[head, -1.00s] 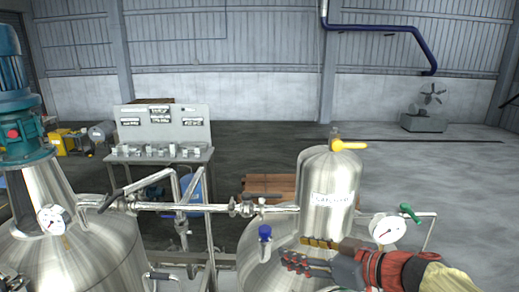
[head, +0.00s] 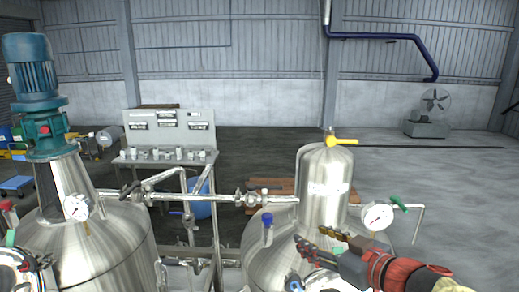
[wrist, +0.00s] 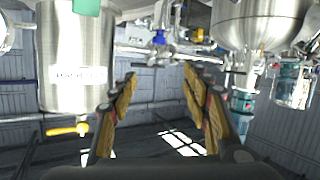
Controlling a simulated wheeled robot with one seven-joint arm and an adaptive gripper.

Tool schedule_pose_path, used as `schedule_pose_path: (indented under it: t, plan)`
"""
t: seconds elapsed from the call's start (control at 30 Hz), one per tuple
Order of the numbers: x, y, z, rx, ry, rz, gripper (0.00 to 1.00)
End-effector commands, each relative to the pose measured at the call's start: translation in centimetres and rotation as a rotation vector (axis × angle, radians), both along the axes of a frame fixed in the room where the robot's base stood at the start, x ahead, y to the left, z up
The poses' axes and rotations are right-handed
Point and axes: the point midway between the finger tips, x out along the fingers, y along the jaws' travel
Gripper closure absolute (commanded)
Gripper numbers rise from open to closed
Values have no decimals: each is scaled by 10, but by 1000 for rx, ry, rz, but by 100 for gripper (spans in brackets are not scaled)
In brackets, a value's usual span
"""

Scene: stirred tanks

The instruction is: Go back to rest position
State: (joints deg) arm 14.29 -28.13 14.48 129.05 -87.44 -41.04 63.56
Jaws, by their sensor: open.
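My gripper (head: 308,240) is in the lower right of the head view, in front of the small steel catalyst vessel (head: 324,178). Its two fingers are spread and nothing is between them. In the wrist view, the fingers of my gripper (wrist: 158,80) stand apart, with pipework visible beyond the gap. The catalyst vessel (wrist: 75,50) shows upside down at the left of the wrist view, with its yellow valve handle (wrist: 68,130) below. Whether my gripper touches the tank behind it cannot be told.
A large steel tank (head: 95,245) with a teal motor (head: 30,72) stands at left. A pipe (head: 215,197) with valves crosses to the right tank. A blue-handled valve (head: 267,220), a gauge (head: 377,217) and a green handle (head: 400,203) are near my gripper. Open floor (head: 440,180) lies at right.

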Motion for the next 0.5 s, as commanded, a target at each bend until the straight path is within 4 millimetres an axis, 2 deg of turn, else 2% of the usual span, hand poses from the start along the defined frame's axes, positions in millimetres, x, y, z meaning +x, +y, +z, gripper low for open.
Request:
schedule_pose_path:
  t: [0.17, 0.3, 0.43, 0.5]
  plan:
    - [9, -28, 21, -28, -70, -153, 52]
    - [9, -61, 33, -57, -97, -318, 52]
    - [-9, -101, 32, -89, -61, -516, 52]
    - [-27, -120, 20, -102, 4, -613, 52]
